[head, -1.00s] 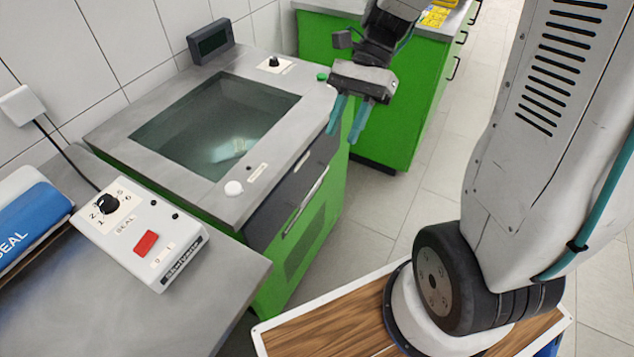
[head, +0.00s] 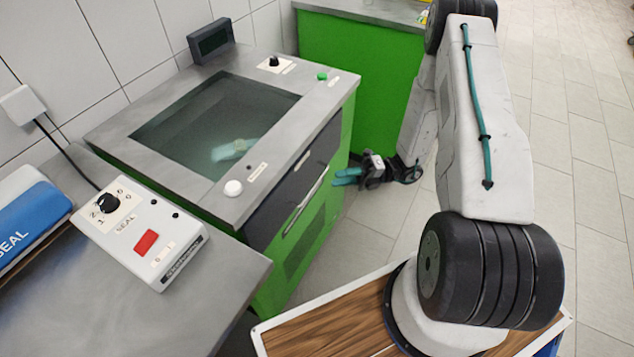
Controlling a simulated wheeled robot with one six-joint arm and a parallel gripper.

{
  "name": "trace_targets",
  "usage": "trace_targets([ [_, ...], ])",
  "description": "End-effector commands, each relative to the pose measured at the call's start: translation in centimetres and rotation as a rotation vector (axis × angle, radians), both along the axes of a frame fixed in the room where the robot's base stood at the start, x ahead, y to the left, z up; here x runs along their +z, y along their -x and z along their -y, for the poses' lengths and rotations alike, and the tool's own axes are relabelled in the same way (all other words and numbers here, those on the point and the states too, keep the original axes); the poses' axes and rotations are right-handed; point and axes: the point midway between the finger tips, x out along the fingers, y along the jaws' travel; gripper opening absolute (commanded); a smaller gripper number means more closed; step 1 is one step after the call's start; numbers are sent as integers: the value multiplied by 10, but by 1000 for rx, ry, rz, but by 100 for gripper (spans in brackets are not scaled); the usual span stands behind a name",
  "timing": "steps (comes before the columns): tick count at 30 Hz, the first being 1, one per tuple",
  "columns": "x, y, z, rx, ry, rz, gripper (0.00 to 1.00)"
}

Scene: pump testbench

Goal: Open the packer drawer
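The packer (head: 105,142) is a green cabinet with a grey metal top and a dark glass window (head: 190,115). Its drawer (head: 270,218) has a dark front with a long light bar handle (head: 308,198), and it sits flush with the cabinet front. My gripper (head: 345,177) has teal fingers and points left toward the drawer front, close to the far end of the handle. Whether the fingers touch the handle cannot be told. The fingers look close together in this small view, and the gap between them is unclear.
A green cabinet (head: 350,75) stands behind the packer. A sealer control box (head: 140,235) with a dial and red switch sits on the metal table (head: 215,300) at the front left. Tiled floor (head: 560,130) is open to the right.

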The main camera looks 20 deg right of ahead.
Motion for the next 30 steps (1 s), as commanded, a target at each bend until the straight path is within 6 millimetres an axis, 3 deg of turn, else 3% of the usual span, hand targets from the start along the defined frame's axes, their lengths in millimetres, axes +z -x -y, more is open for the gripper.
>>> trace_targets([
  [5, -6, -1, -9, -14, -16, -27, 31],
  [18, 3, -10, -70, -13, -14, -24, 31],
  [29, 4, -10, -76, -14, -14, -24, 31],
  [30, 4, -10, -76, -14, -14, -24, 20],
])
